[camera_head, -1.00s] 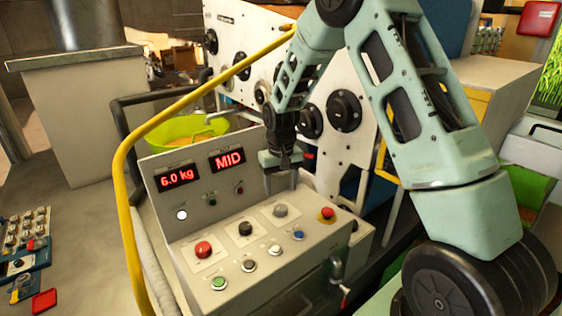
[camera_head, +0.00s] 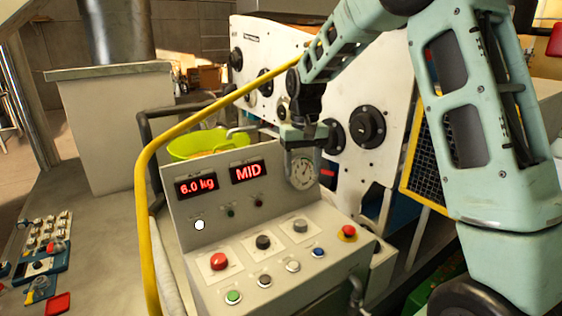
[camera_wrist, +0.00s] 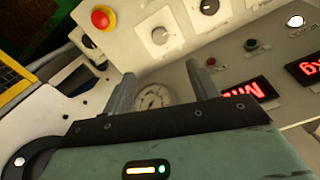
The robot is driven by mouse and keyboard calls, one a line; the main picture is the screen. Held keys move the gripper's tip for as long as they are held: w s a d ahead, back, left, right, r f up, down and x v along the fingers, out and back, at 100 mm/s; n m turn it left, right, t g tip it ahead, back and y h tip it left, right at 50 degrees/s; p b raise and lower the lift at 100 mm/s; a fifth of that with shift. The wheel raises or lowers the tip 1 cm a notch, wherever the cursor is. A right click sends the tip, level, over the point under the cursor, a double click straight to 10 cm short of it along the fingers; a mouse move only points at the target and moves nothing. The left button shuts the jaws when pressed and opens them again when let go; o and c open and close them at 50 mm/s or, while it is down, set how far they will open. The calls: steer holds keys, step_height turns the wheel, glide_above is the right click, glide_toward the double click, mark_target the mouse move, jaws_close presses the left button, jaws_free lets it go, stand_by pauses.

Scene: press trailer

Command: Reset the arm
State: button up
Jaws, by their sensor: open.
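My gripper (camera_head: 303,160) is above the back right of the control console (camera_head: 190,262), in front of a round dial gauge (camera_head: 303,173) on its upright panel. The jaws are open and empty. In the wrist view the two fingers stand apart, with the gauge (camera_wrist: 152,97) showing between them. My green arm (camera_head: 480,130) bends over from the right. The console's red displays read 6.0 kg (camera_head: 196,186) and MID (camera_head: 247,172). Its sloped face bears a red button (camera_head: 219,261), a green button (camera_head: 233,297), a blue button (camera_head: 319,252), knobs and a red-on-yellow button (camera_head: 347,233).
A yellow rail (camera_head: 149,220) curves along the console's left side. A lime-green bowl (camera_head: 195,143) sits behind it. A white machine panel with black round knobs (camera_head: 367,126) stands behind my gripper. A small button panel (camera_head: 45,245) lies at the far left.

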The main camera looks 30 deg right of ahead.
steer(key=s+a+f+n+b, duration=0.25)
steer(key=s+a, duration=0.35)
steer(key=a, duration=0.4)
steer(key=s+a+f+n+b, duration=0.2)
steer(key=s+a+n+b, duration=0.1)
steer(key=s+a, duration=0.55)
steer(key=s+a+f+n+b, duration=0.1)
steer(key=s+a+f+n, duration=0.1)
steer(key=s, duration=0.6)
steer(key=s+a+f+n+b, duration=0.2)
steer(key=s+a+f+n, duration=0.1)
steer(key=s+a, duration=0.3)
steer(key=shift+s+f+y, duration=0.3)
steer(key=shift+s+f, duration=0.45)
steer(key=shift+s, duration=0.45)
steer(key=shift+n, duration=0.25)
steer(key=shift+d, duration=0.1)
